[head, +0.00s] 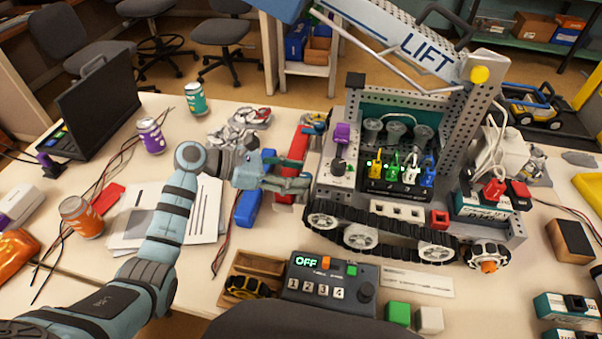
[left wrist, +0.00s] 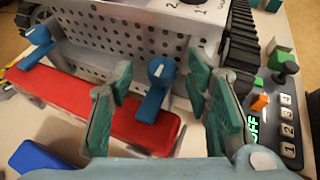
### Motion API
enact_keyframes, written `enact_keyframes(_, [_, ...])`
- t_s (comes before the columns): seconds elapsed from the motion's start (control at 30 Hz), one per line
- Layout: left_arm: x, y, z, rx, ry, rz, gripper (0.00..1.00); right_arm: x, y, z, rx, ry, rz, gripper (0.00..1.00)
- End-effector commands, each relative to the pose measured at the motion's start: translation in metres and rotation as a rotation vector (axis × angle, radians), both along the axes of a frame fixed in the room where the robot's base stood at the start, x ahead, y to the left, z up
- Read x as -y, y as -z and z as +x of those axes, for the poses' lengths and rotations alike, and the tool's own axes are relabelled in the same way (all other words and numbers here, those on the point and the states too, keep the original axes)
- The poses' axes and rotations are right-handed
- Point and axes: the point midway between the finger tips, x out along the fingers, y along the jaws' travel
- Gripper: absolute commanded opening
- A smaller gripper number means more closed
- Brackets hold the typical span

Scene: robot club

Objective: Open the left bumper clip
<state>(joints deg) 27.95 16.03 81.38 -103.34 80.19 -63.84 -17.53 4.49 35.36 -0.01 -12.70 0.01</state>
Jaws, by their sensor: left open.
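The red bumper (head: 298,148) runs along the left side of the tracked robot (head: 385,215). In the left wrist view the bumper (left wrist: 85,106) carries two blue clips against the perforated grey plate: a nearer clip (left wrist: 153,100) and a farther clip (left wrist: 38,44). My left gripper (head: 302,180) is open and empty beside the bumper. In the left wrist view its green fingers (left wrist: 163,108) appear on either side of the nearer clip; I cannot tell whether they touch it. In the head view the gripper hides the nearer clip. My right gripper is not in view.
A control box (head: 330,278) showing OFF stands in front of the tracked robot. A blue block (head: 250,207) lies beneath my left gripper, near papers (head: 130,226). The lift arm (head: 400,38) rises over the robot. Cans and a laptop stand farther left.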

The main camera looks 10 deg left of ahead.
Motion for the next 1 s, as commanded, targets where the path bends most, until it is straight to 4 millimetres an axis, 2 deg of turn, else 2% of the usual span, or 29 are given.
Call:
enact_keyframes(0.13, [0.0128, 0.0062, 0.0050, 0.000, 0.000, -0.001, 0.45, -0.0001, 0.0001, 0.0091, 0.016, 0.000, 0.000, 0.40])
enact_keyframes(0.43, [0.0153, 0.0075, 0.0064, 0.000, -0.001, 0.000, 0.45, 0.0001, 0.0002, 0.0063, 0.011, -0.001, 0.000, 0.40])
enact_keyframes(0.7, [0.0152, 0.0074, 0.0063, 0.000, -0.002, 0.000, 0.01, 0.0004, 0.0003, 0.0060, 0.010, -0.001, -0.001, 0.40])
enact_keyframes(1.0, [0.0154, 0.0057, 0.0056, 0.001, -0.025, -0.001, 0.00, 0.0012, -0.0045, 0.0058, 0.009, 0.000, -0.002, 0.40])
